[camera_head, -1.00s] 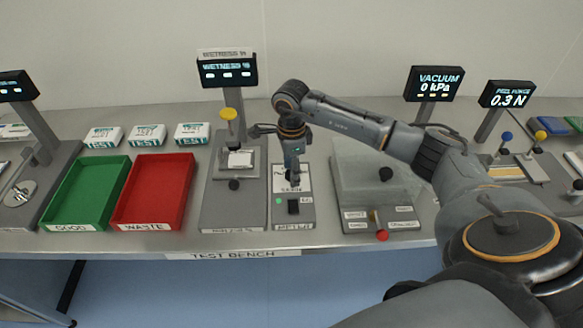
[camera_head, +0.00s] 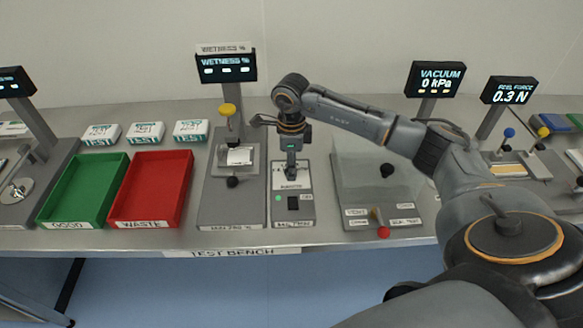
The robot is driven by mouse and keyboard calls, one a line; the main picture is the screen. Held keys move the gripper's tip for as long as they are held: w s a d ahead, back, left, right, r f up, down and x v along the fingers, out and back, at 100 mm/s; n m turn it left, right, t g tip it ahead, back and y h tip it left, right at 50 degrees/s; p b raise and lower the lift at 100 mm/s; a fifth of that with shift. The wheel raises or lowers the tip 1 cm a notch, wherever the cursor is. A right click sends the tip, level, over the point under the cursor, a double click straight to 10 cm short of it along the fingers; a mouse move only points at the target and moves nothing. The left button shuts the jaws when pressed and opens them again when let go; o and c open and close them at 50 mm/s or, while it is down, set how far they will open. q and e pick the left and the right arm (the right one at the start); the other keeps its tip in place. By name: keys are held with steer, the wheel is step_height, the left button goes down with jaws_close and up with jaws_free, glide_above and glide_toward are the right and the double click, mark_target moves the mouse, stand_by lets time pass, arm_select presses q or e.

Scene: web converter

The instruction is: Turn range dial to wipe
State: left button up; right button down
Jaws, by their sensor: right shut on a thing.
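The narrow grey dial panel (camera_head: 306,221) lies on the test bench, with a white label plate, a green light and a black square button at its front. My right gripper (camera_head: 291,171) comes down over the panel's label plate from above. It is shut on the range dial, which is mostly hidden by the fingers, so the dial's pointing direction cannot be told. The small lettering around the dial is too small to read. My left gripper is out of view.
The wetness tester (camera_head: 232,210) with its yellow knob and display (camera_head: 226,66) stands close left of the panel. A vacuum chamber (camera_head: 350,190) stands close right. Red waste (camera_head: 149,223) and green good (camera_head: 69,224) trays lie further left.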

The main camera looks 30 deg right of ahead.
steer(key=m+b, duration=0.1)
steer(key=m, duration=0.3)
steer(key=shift+f+m+b, duration=0.1)
steer(key=shift+m+b, duration=0.2)
steer(key=shift+b, duration=0.05)
steer(key=m+b, duration=0.1)
steer(key=m, duration=0.3)
steer(key=shift+m, duration=0.3)
steer(key=c, duration=1)
jaws_free()
steer(key=shift+r, duration=0.2)
step_height(320, 180, up, 12)
steer(key=shift+f, duration=0.1)
